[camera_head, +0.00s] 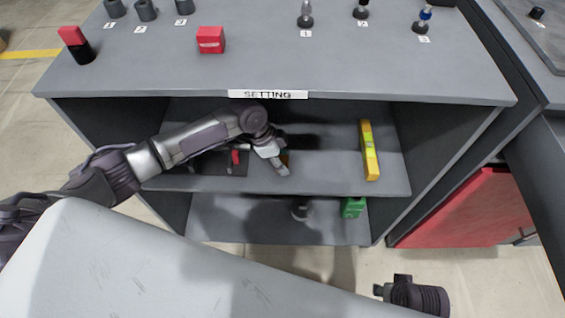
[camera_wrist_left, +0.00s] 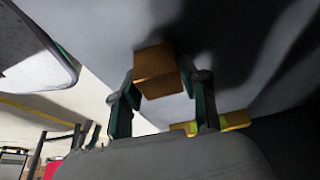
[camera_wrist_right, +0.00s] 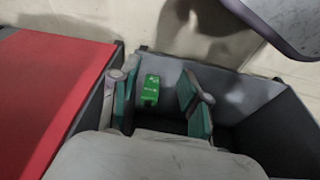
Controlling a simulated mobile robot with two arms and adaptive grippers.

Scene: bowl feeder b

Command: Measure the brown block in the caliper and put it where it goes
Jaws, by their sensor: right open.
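The brown block (camera_wrist_left: 157,72) sits between the fingertips of my left gripper (camera_wrist_left: 161,84) in the left wrist view, both fingers close against its sides. In the head view my left gripper (camera_head: 277,163) is inside the cabinet's upper shelf (camera_head: 320,172), and only a sliver of the block shows behind it. A dark item with a red part (camera_head: 236,157), possibly the caliper, is on that shelf, partly hidden by my arm. My right gripper (camera_wrist_right: 156,84) is open and empty in the right wrist view, facing the lower shelf.
A yellow level (camera_head: 370,150) stands at the upper shelf's right. A green box (camera_head: 353,207) is on the lower shelf. The cabinet top (camera_head: 270,65) carries a red block (camera_head: 211,40), a red-and-black piece (camera_head: 76,45) and numbered parts. A red cabinet (camera_head: 465,212) stands right.

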